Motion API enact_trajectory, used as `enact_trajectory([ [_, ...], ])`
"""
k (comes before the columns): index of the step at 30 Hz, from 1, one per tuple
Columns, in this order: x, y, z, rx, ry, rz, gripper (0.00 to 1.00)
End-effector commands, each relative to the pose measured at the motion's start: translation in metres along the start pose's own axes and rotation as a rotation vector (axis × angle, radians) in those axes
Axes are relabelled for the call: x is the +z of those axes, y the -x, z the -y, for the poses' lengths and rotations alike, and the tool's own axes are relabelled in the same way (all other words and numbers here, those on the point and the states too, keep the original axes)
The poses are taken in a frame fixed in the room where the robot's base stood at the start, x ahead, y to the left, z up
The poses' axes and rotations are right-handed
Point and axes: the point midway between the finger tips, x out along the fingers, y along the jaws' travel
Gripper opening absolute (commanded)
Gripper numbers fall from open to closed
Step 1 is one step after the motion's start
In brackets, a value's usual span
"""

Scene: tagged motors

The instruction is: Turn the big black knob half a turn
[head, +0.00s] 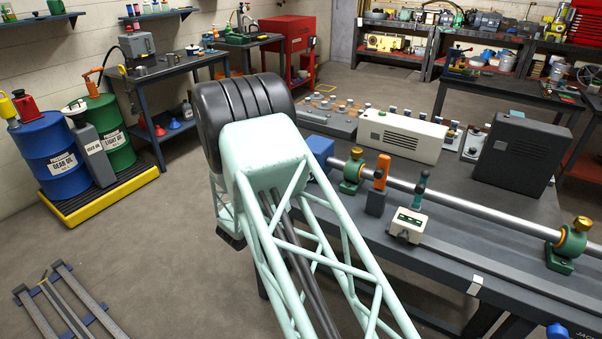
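I cannot make out a big black knob in the head view. My mint-green truss arm fills the middle of the view, with a large black ribbed part at its far end, and hides part of the bench behind it. My gripper does not show. On the workbench (445,262) a dark grey box (525,155) and a long cream box (402,136) stand behind a steel shaft (475,202). No knob can be told on either box from here.
Green bearing blocks (570,245) carry the shaft. An orange-handled piece (380,180) and a small cream device (408,224) stand near it. Blue (52,160) and green (108,135) drums stand on a yellow-edged pallet at left. Floor between them is open.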

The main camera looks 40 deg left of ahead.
Motion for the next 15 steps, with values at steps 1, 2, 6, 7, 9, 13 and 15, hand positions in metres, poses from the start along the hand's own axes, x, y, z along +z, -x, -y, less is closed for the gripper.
enact_trajectory([
  [1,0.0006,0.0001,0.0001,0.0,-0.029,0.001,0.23],
  [2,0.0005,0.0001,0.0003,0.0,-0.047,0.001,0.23],
  [6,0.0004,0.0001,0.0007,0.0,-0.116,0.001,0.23],
  [7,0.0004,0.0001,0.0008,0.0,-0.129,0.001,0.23],
  [9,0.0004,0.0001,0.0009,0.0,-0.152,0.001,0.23],
  [13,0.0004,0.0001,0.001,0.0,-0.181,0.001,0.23],
  [15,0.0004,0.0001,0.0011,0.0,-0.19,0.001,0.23],
])
